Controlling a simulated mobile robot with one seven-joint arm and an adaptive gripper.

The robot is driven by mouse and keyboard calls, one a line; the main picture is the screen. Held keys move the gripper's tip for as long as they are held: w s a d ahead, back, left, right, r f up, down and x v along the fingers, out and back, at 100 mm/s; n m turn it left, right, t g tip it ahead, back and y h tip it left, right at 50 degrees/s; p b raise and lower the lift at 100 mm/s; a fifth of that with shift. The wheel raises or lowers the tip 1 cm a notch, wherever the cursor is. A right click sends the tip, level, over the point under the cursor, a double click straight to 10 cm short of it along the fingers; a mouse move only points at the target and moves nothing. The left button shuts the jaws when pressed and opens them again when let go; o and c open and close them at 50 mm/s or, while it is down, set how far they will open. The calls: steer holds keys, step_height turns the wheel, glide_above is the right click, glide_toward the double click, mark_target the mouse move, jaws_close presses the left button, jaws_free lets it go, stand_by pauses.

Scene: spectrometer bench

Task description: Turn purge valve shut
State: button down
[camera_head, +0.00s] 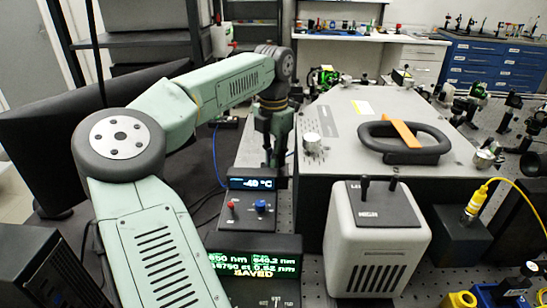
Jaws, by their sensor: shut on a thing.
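My gripper (273,158) points straight down at the left edge of the large grey spectrometer housing (340,105), just behind a small controller box (245,207) with a lit display. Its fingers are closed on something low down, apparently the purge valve. The fingers and the controller box hide the valve, so I cannot tell its handle's angle.
A white box (377,242) stands in front. A readout (253,267) showing "SAVED" is front centre. A dark monitor (62,140) stands left of my arm. Optics crowd the right.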

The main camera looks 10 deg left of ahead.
steer(key=n+b, duration=0.1)
steer(key=n, duration=0.5)
steer(key=shift+n, duration=0.4)
steer(key=n+b, duration=0.1)
steer(key=n, duration=0.5)
steer(key=n+b, duration=0.1)
steer(key=n, duration=0.4)
steer(key=shift+n+b, duration=0.9)
steer(key=shift+n, duration=1.8)
steer(key=c, duration=1.5)
jaws_free()
steer(key=shift+c, duration=0.2)
